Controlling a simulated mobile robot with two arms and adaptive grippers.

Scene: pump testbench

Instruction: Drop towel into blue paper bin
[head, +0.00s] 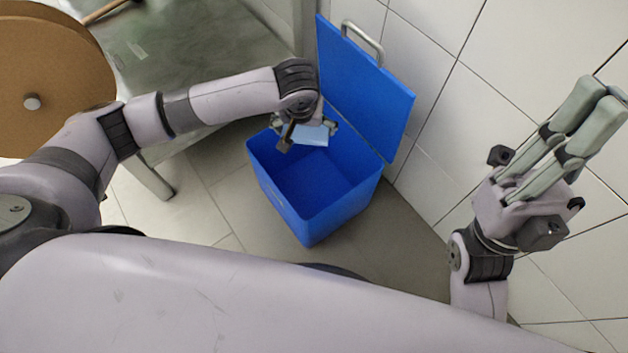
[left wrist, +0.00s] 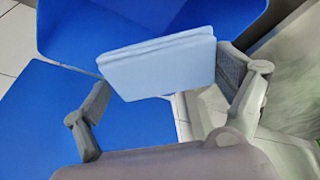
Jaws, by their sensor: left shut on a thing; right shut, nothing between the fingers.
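The light blue folded towel (head: 312,136) is held by my left gripper (head: 307,130). Blue bin surfaces (left wrist: 70,120) fill much of the left wrist view. My right gripper (head: 597,97) is shut and empty, well right of the bin.
A metal table (head: 190,50) stands left of the bin, with a leg (head: 153,180) near it. A round brown disc (head: 55,75) is at the upper left. The tiled wall (head: 440,110) rises behind and right of the bin. The visible bin interior (head: 310,175) looks empty.

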